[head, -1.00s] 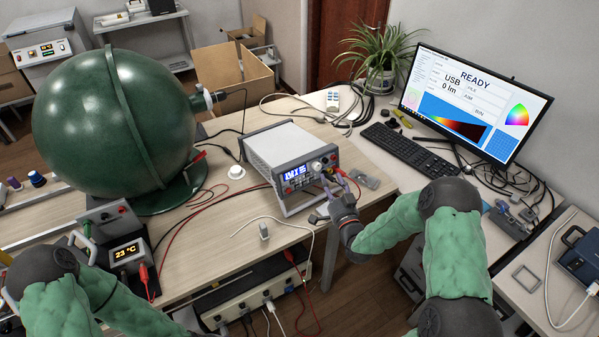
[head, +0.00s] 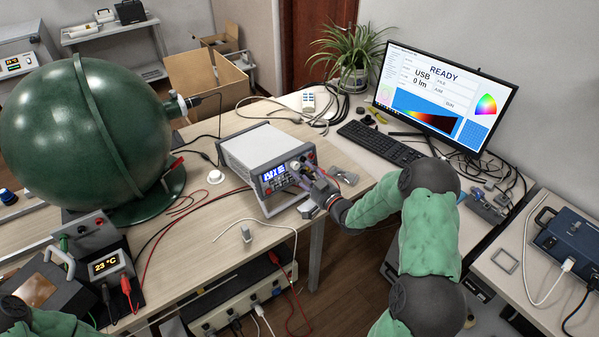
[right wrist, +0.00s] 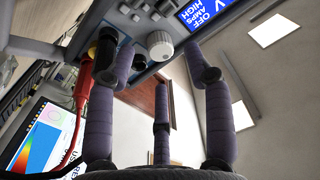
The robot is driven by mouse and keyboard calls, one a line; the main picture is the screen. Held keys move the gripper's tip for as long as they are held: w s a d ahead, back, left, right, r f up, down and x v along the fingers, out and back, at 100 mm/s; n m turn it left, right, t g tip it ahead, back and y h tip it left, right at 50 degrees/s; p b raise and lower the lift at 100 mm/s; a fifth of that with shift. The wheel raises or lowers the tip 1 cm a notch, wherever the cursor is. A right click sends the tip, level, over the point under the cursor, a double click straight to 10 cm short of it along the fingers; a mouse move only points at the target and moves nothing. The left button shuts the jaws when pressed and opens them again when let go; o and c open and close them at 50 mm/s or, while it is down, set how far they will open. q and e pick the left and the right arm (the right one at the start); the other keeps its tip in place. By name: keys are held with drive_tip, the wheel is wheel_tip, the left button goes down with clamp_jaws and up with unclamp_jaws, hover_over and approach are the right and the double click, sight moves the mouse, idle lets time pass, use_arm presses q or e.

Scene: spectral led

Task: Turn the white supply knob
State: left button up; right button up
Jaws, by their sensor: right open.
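The power supply (head: 262,150) is a grey and white box with a lit blue display, standing on the wooden table. Its white knob (head: 295,166) is on the front panel, right of the display. In the right wrist view the white knob (right wrist: 160,45) is round and ribbed, between the spread fingers and a little beyond them. My right gripper (head: 308,178) is open in front of the panel; it also shows in the right wrist view (right wrist: 159,68). I cannot tell whether a finger touches the panel. My left gripper is out of view.
A red plug and lead (right wrist: 82,85) sit by the left finger at the panel. A large green sphere (head: 85,135) stands left of the supply. The monitor (head: 440,100) and keyboard (head: 380,143) are to the right. Loose cables cross the table.

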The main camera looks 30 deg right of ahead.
sight(297, 167)
drive_tip(key=shift+w+a, duration=0.15)
drive_tip(key=shift+w, duration=1.4)
clamp_jaws()
